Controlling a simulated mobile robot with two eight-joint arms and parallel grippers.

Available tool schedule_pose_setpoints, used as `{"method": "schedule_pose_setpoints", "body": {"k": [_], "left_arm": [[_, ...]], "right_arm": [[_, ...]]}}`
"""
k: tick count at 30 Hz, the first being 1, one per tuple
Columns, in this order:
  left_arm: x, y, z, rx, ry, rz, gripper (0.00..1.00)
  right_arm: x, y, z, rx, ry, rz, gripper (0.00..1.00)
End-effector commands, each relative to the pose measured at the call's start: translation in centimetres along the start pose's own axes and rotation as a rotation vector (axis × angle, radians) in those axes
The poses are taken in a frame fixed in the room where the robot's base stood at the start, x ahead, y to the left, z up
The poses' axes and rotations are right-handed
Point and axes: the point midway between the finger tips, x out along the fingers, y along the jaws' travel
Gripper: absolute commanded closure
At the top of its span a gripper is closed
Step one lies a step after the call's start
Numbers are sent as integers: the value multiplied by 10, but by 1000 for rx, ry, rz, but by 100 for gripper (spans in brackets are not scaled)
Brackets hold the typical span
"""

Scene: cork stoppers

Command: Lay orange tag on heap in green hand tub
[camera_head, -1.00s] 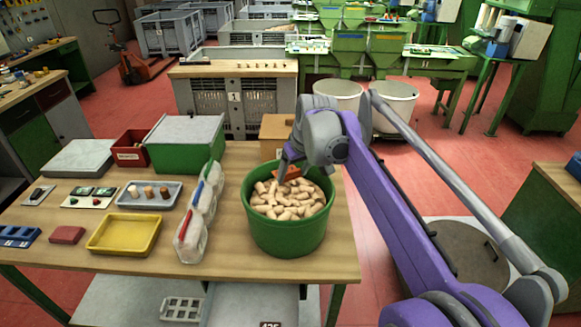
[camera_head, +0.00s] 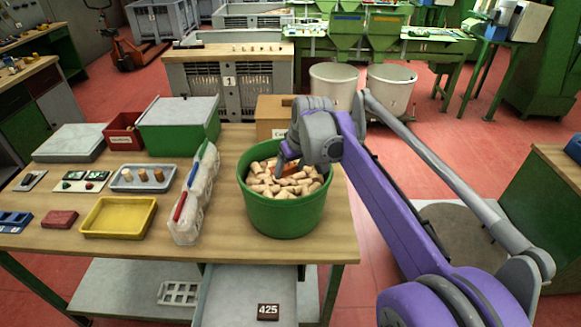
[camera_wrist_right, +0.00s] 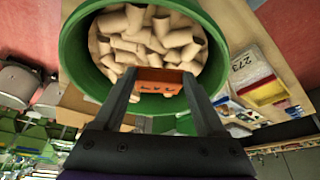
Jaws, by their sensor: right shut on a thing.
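The green hand tub (camera_head: 285,216) stands at the right end of the wooden table, heaped with pale cork stoppers (camera_head: 300,188). My right gripper (camera_head: 286,166) points down inside the tub's rim, shut on the orange tag (camera_head: 290,169), which my wrist partly hides. In the right wrist view, the orange tag (camera_wrist_right: 158,82) spans the two fingertips (camera_wrist_right: 160,76), with the corks (camera_wrist_right: 150,38) close beside it and the tub's rim (camera_wrist_right: 72,55) around them. I cannot tell whether the tag touches the corks. My left gripper is not in view.
A yellow tray (camera_head: 118,217), a grey tray with stoppers (camera_head: 143,180) and a green box (camera_head: 178,135) are farther left. Bare tabletop lies in front of the tub.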

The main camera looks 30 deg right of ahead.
Motion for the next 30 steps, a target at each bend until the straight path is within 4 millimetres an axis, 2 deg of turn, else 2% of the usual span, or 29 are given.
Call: {"method": "schedule_pose_setpoints", "body": {"k": [30], "left_arm": [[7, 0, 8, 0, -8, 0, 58]], "right_arm": [[15, 0, 6, 0, 0, 0, 97]]}}
